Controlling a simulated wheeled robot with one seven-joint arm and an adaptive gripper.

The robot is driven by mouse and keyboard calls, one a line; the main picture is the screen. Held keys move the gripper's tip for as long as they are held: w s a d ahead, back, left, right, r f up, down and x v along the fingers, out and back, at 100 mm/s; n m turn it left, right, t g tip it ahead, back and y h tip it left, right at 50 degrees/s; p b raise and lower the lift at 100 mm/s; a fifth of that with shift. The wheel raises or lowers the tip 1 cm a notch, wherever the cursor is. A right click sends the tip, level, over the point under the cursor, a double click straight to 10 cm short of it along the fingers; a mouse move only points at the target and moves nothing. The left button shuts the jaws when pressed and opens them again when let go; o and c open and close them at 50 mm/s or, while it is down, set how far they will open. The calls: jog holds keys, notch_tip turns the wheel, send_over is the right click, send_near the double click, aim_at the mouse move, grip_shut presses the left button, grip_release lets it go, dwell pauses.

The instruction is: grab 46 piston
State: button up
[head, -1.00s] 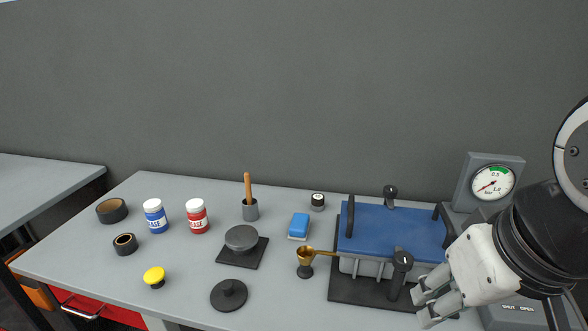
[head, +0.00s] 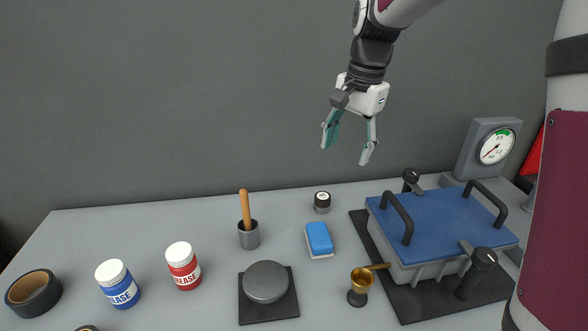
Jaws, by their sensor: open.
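My gripper (head: 345,152) is open and empty, pointing down, with its two fingers spread apart. It shows in front of the grey wall, above the back of the bench. A small round part (head: 322,202) with a grey base, a black band and a pale marked top stands upright at the back of the bench, below and a little left of my gripper. It may be the piston, but I cannot read a 46 on it. Nothing touches it.
A blue-lidded box (head: 440,225) with black handles stands at right, beside a gauge (head: 496,147). A blue block (head: 319,239), brass cup (head: 360,284), grey pot with a wooden handle (head: 248,234), red jar (head: 183,265) and blue jar (head: 118,284) stand around.

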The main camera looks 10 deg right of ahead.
aim_at(323, 196)
jog(key=w+f+m+g+b, duration=0.1)
jog(key=w+f+m, duration=0.3)
jog(key=w+f, duration=0.65)
jog(key=shift+h, duration=0.4)
jog(key=f, duration=0.9)
jog(key=w+f, duration=0.1)
jog(key=f, duration=0.3)
jog(key=shift+a+f, duration=0.25)
jog(key=shift+a, duration=0.15)
jog(key=c, duration=1.3)
